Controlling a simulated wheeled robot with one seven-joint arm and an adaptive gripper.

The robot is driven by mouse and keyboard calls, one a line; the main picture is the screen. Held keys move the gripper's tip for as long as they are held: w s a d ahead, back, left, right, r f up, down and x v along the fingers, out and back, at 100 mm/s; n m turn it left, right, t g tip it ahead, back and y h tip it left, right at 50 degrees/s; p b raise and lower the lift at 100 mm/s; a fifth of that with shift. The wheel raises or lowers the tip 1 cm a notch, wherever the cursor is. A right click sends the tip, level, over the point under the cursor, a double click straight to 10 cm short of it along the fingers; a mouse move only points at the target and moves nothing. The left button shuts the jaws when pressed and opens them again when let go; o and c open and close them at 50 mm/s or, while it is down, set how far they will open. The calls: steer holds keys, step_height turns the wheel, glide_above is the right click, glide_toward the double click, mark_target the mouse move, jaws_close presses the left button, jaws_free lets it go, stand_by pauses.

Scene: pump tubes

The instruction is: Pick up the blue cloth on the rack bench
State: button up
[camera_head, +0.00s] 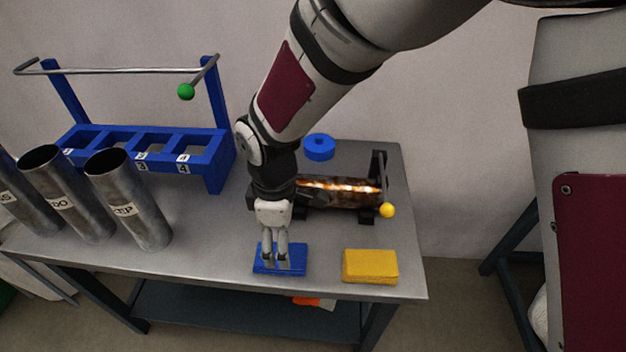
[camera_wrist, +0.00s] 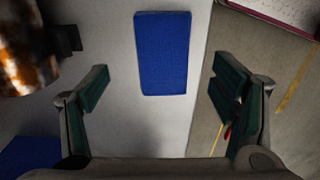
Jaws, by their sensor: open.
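The blue cloth (camera_head: 298,268) is a flat rectangle lying on the rack bench near its front edge. In the wrist view the cloth (camera_wrist: 162,45) lies lengthwise in the upper middle, within the span between the fingers. My gripper (camera_head: 283,260) points down over the cloth and its fingers partly cover it in the head view. In the wrist view my gripper (camera_wrist: 162,76) is open, with a finger at each side and nothing between them held. I cannot tell whether the fingertips touch the cloth.
A yellow block-like cloth (camera_head: 370,267) lies to the right. A rusty tube (camera_head: 340,190) rests on a black stand behind, with a blue disc (camera_head: 319,147). The blue rack (camera_head: 215,155) and several metal tubes (camera_head: 130,200) stand left. The bench edge (camera_wrist: 200,90) is close.

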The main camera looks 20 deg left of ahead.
steer(key=shift+s+f+b, duration=0.15)
steer(key=shift+f+b, duration=0.15)
steer(key=shift+f, duration=1.05)
steer(key=shift+s+f+b, duration=0.1)
steer(key=shift+f+b, duration=0.15)
steer(key=shift+f, duration=1.1)
steer(key=shift+c, duration=0.6)
steer(key=c, duration=1.1)
